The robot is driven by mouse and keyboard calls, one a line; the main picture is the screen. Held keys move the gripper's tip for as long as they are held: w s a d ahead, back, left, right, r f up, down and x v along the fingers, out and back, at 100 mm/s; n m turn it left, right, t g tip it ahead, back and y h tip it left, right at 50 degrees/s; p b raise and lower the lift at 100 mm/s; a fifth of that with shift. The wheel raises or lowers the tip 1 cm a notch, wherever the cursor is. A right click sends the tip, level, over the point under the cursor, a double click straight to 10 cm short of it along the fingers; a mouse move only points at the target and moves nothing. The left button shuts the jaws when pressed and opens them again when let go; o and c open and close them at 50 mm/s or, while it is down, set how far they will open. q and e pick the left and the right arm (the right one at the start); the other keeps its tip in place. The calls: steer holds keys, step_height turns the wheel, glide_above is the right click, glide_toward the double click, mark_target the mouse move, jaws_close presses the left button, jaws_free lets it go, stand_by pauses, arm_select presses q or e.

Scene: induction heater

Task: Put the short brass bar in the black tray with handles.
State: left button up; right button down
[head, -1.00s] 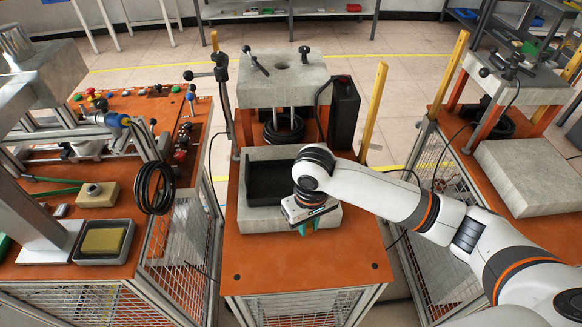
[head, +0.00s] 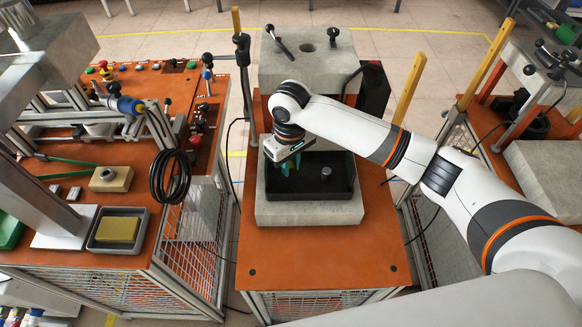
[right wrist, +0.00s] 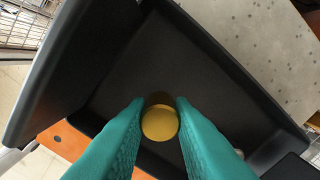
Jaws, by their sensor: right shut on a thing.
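The black tray (head: 338,188) sits on a pale stone-like block in the middle of the head view; I cannot make out its handles clearly. My right gripper (head: 288,168) points down over the left part of the tray. In the right wrist view, the teal fingers of my right gripper (right wrist: 158,115) are shut on the short brass bar (right wrist: 160,123), whose round yellow end shows between them. The dark tray floor (right wrist: 175,65) lies beneath it; I cannot tell whether the bar touches it. My left gripper is out of view.
A short grey cylinder (head: 326,174) stands in the tray, right of the gripper. A press-like stone block (head: 306,68) rises behind the tray. The orange tabletop (head: 320,250) in front is clear. A small tray with a yellow block (head: 118,229) stands on the left bench.

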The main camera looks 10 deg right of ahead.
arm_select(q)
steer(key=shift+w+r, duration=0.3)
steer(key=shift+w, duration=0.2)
arm_select(e)
steer(key=shift+f, duration=1.35)
steer(key=c, duration=1.3)
jaws_free()
steer(key=shift+f, duration=0.1)
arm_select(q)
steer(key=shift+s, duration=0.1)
arm_select(e)
steer(key=shift+o, duration=0.2)
arm_select(q)
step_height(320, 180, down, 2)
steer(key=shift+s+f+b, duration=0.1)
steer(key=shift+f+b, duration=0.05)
steer(key=shift+b, duration=0.9)
arm_select(e)
step_height(320, 180, up, 12)
steer(key=shift+r, duration=0.15)
